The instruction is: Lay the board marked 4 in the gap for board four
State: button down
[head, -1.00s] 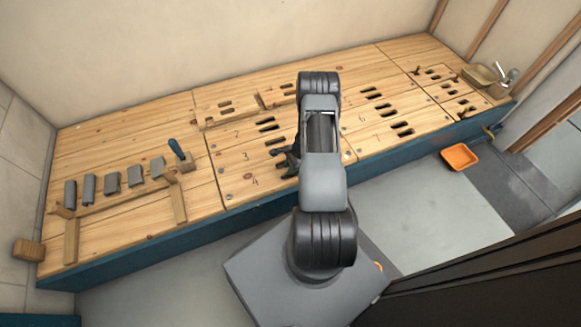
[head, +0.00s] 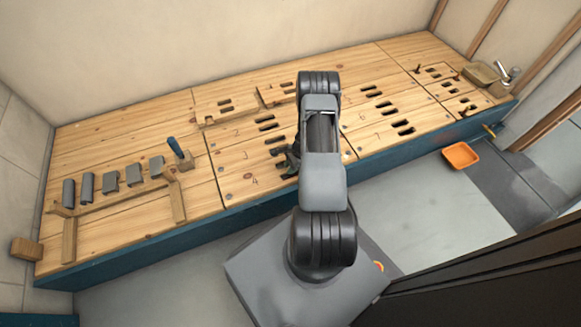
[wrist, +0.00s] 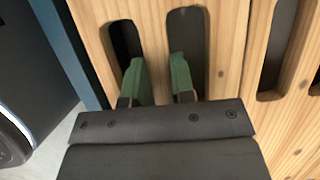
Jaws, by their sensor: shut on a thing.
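The mark 4 (head: 254,182) shows in the head view on the front row of the wooden bench top, left of my gripper (head: 289,165). In the wrist view my gripper (wrist: 158,85) has its two green fingers in two dark slots, one on each side of a strip of wood. It is shut on that strip of the slotted board (wrist: 226,60). The board lies at the bench's front edge, in line with the mark 4. My arm hides much of it in the head view, and its own number is not readable in the wrist view.
More slotted boards (head: 375,105) lie to the right. An orange tray (head: 461,155) lies on the floor. The wrist view shows a narrow seam beside the neighbouring board (wrist: 292,115).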

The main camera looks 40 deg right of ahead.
jog(key=shift+f, duration=0.2)
dwell(0.3)
jog(key=c, duration=0.9)
grip_release()
jog(key=shift+r, duration=0.1)
jog(key=p+v, duration=0.5)
jog(key=v, duration=0.8)
jog(key=shift+d+r, duration=0.15)
jog(key=shift+r, duration=0.2)
jog(key=w+a+r+n+h+p, duration=0.1)
jog(key=a+r+n+p, duration=0.3)
jog(key=r, duration=0.8)
jog(key=w+a+r+n+p, duration=0.15)
jog(key=a+r+p, duration=0.4)
jog(key=r, duration=0.75)
jog(key=w+a+r+n+h+p, duration=0.15)
jog(key=r+n+p, duration=0.25)
jog(key=r+p, duration=0.55)
jog(key=s+a+r+n+p, duration=0.4)
jog(key=r, duration=0.7)
jog(key=s+a+r+n+t+h+p, duration=0.1)
jog(key=s+a+r+n+p, duration=0.2)
jog(key=r, duration=0.9)
jog(key=s+a+r+n+t+h+p, duration=0.1)
jog(key=s+a+r+n+p, duration=0.3)
jog(key=s+a+r+p, duration=0.3)
notch_tip(320, 180, up, 4)
jog(key=shift+a+r+n, duration=0.1)
jog(key=shift+r+n, duration=0.05)
jog(key=shift+n, duration=0.2)
